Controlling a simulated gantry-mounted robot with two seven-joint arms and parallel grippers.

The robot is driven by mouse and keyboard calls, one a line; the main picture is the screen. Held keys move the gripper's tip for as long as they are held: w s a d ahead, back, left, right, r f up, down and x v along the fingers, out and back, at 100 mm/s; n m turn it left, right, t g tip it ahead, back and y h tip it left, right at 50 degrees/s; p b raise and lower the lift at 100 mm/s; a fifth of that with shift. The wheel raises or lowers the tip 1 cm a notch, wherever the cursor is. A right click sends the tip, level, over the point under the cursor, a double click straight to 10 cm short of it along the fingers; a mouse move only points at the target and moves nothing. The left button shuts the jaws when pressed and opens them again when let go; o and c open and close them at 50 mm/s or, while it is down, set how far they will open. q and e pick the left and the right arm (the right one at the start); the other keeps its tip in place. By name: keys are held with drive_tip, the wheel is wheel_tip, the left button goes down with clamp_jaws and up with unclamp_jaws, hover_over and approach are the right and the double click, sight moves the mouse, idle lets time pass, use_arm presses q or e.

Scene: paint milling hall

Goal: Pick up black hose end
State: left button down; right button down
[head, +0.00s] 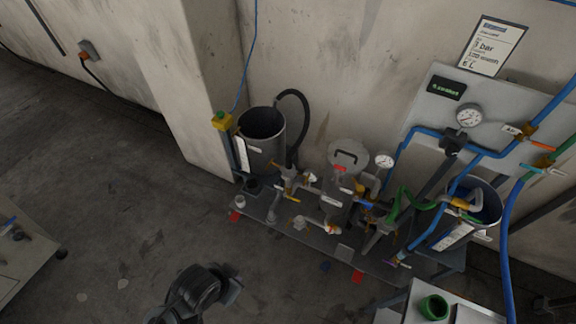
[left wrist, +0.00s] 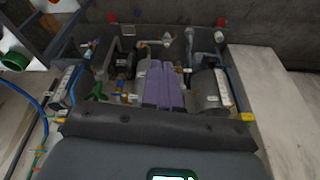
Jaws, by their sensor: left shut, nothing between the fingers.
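The black hose (head: 304,119) rises from the rig in the head view and arches over the rim of the grey metal bucket (head: 262,146), with one end by the bucket's mouth. I cannot tell how far that end reaches inside. The bucket also shows in the left wrist view (left wrist: 205,92), where I cannot make out the hose clearly. My left gripper's purple fingers (left wrist: 165,84) are together and empty, pointing toward the rig. In the head view, a dark part of my arm shows at bottom centre, apart from the hose; its fingertips are not visible. My right gripper is not in view.
The rig's base plate (head: 268,222) carries pipes, valves and a lidded grey vessel (head: 348,160). A gauge panel (head: 490,110) and a second bucket (head: 487,199) stand right. A green cup (head: 434,307) is on a table at bottom right. A concrete pillar (head: 185,75) stands left. Floor in front is open.

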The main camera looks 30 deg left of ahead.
use_arm(q)
drive_tip(key=shift+a, duration=0.1)
drive_tip(key=c, duration=1.8)
unclamp_jaws()
drive_tip(key=shift+o, duration=1.2)
drive_tip(key=o, duration=0.9)
